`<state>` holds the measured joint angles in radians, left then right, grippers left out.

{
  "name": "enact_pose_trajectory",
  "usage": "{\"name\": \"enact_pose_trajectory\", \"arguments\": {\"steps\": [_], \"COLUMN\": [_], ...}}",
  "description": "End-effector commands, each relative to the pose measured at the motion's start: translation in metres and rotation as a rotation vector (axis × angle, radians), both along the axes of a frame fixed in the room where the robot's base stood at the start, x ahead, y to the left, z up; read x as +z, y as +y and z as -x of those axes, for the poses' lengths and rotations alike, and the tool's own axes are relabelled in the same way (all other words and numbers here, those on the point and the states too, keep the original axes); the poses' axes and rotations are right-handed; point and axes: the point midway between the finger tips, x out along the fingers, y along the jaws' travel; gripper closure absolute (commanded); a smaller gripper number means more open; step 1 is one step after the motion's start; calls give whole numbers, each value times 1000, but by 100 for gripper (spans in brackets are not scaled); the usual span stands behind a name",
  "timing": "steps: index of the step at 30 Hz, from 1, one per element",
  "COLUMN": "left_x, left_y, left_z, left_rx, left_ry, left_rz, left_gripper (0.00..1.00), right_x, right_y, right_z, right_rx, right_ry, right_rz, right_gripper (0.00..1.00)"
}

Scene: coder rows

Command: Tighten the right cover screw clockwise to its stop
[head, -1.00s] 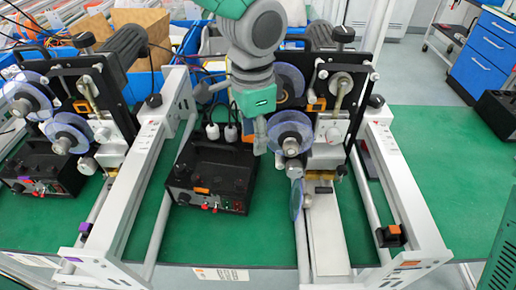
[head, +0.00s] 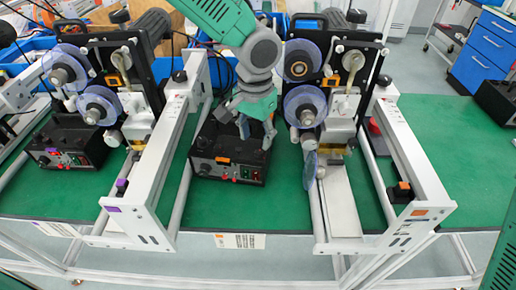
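My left gripper (head: 256,138) reaches down from the top of the head view and hangs over the black control box (head: 214,170). Its two fingers point down and are spread apart, with nothing seen between them. The box stands left of the right-hand coder, which has blue translucent discs (head: 304,105) and a pale metal block (head: 343,115). The fingers are left of the lower disc. I cannot pick out the right cover screw; the gripper hides the back right part of the box. Whether the fingers touch the box cannot be told. My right gripper is out of view.
A second coder (head: 98,105) with its own black box (head: 68,145) stands at the left. Light grey frame rails (head: 413,160) flank the machines on the green table mat (head: 455,150). The mat is clear at the right. Blue drawers (head: 485,52) stand behind.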

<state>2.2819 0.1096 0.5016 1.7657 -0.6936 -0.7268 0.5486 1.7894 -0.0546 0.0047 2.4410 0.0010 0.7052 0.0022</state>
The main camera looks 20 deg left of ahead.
Motion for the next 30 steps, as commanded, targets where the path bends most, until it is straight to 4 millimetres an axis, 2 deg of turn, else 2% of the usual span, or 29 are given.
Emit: {"name": "enact_pose_trajectory", "arguments": {"steps": [1,6,12,19,20,22,24,28,30], "left_x": [-11,-34,-46,-49,-50,-50,-50,-50,-51], "left_y": [-1,-5,-9,-7,-6,-6,-6,-7,-8], "left_z": [0,-1,-1,-2,-2,-2,-1,0,0], "left_rx": [-1,-2,-3,-3,-3,-4,-4,-5,-5], "left_ry": [4,2,1,6,6,7,8,10,11], "left_rz": [-1,-6,-4,2,2,1,1,1,1], "left_gripper": [61,61,61,61,46,70,80,91,92], "right_x": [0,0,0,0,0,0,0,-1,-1], "right_y": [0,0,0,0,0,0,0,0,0], "right_z": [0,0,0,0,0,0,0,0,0], "right_rx": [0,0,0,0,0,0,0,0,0], "right_ry": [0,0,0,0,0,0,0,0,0], "right_rz": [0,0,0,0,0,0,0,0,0], "right_gripper": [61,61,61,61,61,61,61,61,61]}}
